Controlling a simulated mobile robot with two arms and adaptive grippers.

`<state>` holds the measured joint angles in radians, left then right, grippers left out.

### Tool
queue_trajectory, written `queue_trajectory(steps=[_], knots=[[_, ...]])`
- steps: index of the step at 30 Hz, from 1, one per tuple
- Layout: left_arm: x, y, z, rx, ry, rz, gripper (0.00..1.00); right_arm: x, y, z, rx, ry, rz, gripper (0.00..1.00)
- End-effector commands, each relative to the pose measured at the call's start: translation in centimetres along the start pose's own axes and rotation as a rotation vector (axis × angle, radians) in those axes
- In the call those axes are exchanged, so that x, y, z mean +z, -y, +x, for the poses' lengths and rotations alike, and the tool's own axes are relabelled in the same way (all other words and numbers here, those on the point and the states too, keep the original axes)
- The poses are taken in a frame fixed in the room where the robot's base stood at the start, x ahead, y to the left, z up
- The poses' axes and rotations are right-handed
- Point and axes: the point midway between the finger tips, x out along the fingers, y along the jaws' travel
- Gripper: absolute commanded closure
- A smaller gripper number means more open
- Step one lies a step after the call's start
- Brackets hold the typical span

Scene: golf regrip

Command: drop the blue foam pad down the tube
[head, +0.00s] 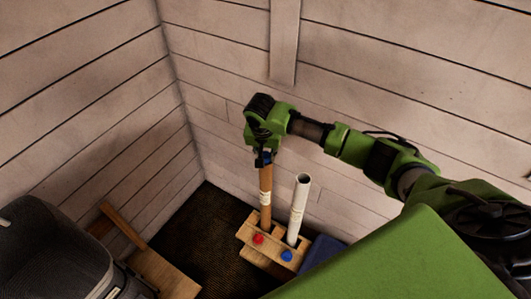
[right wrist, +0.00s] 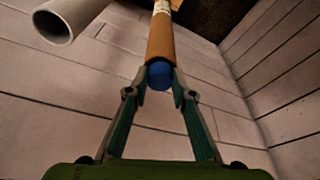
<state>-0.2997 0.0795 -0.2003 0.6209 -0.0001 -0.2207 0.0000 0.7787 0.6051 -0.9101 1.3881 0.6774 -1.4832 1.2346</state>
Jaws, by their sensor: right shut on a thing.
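My right gripper (head: 263,158) is above the top of the brown tube (head: 265,186) in the head view. In the right wrist view the fingers of my right gripper (right wrist: 160,82) are shut on the blue foam pad (right wrist: 160,76). The pad is at the mouth of the brown tube (right wrist: 161,38); I cannot tell how far in it sits. The brown tube stands upright with a pale label. A white tube (head: 299,210) stands just to its right, its open top empty-looking; it also shows in the right wrist view (right wrist: 75,14). My left gripper is not in view.
Both tubes stand in a wooden holder (head: 270,248) with a red knob (head: 258,239) and a blue knob (head: 287,256). A dark blue object (head: 322,250) lies right of it. A dark bag (head: 50,250) and a wooden piece (head: 160,272) are at left. Plank walls close the corner behind.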

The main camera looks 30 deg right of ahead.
Motion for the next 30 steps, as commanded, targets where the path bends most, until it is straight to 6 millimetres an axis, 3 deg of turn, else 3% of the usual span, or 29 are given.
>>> queue_trajectory(steps=[2, 5, 17, 20, 30], knots=[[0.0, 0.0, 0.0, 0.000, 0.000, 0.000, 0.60, 0.0, 0.0, 0.0, 0.000, 0.000, 0.000, 0.84], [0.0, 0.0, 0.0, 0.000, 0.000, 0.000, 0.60, 0.0, 0.0, 0.0, 0.000, 0.000, 0.000, 0.58], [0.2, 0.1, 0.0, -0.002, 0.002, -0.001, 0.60, 0.0, 0.1, -0.4, -0.002, -0.001, -0.001, 0.58], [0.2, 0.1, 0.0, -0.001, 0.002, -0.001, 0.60, -0.1, 0.1, -1.5, -0.003, -0.001, -0.001, 0.58], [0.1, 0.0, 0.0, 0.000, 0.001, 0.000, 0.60, 0.0, 0.1, -8.5, -0.004, -0.002, -0.002, 0.58]])
